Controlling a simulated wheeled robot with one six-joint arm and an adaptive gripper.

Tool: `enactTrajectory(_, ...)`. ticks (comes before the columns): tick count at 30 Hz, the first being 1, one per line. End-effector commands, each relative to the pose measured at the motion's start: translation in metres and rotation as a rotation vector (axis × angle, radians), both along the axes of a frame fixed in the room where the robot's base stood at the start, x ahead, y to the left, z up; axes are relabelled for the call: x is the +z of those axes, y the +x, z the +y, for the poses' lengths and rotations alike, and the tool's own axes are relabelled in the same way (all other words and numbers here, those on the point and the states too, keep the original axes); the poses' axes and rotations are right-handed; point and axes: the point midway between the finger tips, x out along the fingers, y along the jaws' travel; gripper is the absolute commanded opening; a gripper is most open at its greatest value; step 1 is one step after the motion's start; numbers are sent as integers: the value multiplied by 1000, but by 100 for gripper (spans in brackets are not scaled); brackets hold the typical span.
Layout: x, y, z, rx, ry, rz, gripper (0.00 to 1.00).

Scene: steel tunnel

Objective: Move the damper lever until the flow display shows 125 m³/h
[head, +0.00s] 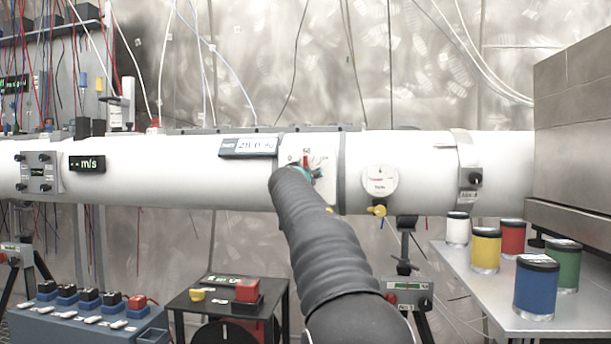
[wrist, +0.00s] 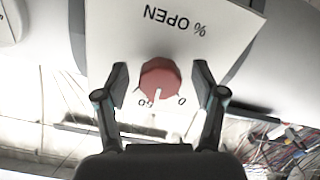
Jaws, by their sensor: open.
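The red damper lever (wrist: 160,80) sits on a white scale plate marked "% OPEN" (wrist: 160,28), seen upside down in the wrist view. A white line on it points between the 0 and 50 marks. My gripper (wrist: 161,84) is open, with one finger on each side of the lever and gaps visible between. In the head view, the red lever (head: 305,160) shows just above my gripper, which hides the lower part of the plate. The flow display (head: 249,147) is on the white pipe left of the plate; its digits are lit but too small to read surely.
The white pipe (head: 190,180) runs across the view. A round gauge (head: 380,181) with a yellow knob and a clamp with a black knob (head: 475,179) are to the right. Several coloured cans stand on a side table (head: 470,280). Thin wires hang behind.

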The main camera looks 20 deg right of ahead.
Motion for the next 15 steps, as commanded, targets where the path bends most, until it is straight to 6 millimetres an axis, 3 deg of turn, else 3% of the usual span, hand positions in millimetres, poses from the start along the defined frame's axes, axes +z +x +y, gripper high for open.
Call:
enactTrajectory(12, 0, 7, -5, 0, 0, 0, 69)
enactTrajectory(13, 0, 7, -5, 0, 0, 0, 67)
enactTrajectory(15, 0, 7, -5, 0, 0, 0, 49)
